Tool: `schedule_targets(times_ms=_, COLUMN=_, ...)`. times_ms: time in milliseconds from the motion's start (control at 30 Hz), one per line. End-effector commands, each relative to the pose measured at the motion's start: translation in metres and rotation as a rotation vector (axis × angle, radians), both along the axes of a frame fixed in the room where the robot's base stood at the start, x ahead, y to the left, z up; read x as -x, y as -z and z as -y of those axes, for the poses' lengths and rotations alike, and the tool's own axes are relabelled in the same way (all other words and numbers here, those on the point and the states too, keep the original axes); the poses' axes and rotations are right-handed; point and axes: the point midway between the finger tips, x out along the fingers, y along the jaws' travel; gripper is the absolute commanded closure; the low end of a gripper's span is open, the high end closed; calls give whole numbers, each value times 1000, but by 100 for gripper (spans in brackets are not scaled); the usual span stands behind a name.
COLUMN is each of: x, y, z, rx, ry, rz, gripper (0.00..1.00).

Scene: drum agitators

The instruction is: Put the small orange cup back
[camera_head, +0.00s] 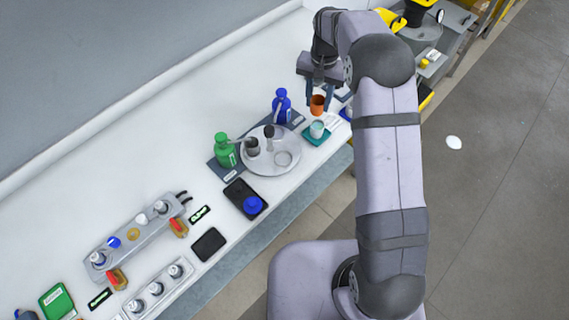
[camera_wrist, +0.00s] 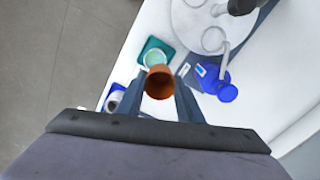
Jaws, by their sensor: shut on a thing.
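The small orange cup (camera_head: 318,104) is held by my gripper (camera_head: 319,100) above the right part of the bench, apart from the surface. In the wrist view the orange cup (camera_wrist: 160,83) sits between the two dark fingers, its open mouth facing the camera. A pale cup (camera_head: 317,129) stands on a teal square mat (camera_head: 310,139) just below and in front of the orange cup; in the wrist view the pale cup (camera_wrist: 155,58) lies just beyond it.
A round white tray (camera_head: 262,164) with a dark cup and a ring is to the left. A blue bottle (camera_head: 281,105) stands close left of my gripper, and a green bottle (camera_head: 224,151) farther left. The bench's front edge is near the teal mat.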

Motion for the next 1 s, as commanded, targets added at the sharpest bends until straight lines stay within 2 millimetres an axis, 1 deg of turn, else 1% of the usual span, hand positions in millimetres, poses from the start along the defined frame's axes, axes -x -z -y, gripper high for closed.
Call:
schedule_targets(times_ms=33, x=10, y=4, z=-17, rx=-1, ry=-49, rz=6, gripper=89)
schedule_targets(times_ms=200, x=49, y=-6, z=-58, rx=-2, ry=-191, rz=4, gripper=89)
schedule_targets(times_ms=300, x=71, y=-10, z=-75, rx=-2, ry=-261, rz=5, gripper=89)
schedule_targets(times_ms=400, x=90, y=-12, z=-87, rx=-2, ry=-317, rz=5, gripper=89)
schedule_targets(times_ms=500, x=104, y=-14, z=-95, rx=-2, ry=-358, rz=4, gripper=89)
schedule_targets(times_ms=633, x=115, y=-15, z=-100, rx=-3, ry=-388, rz=3, gripper=89)
schedule_targets(times_ms=867, x=119, y=-14, z=-102, rx=-3, ry=-399, rz=1, gripper=89)
schedule_targets(times_ms=1000, x=120, y=0, z=-101, rx=-2, ry=-398, rz=-3, gripper=89)
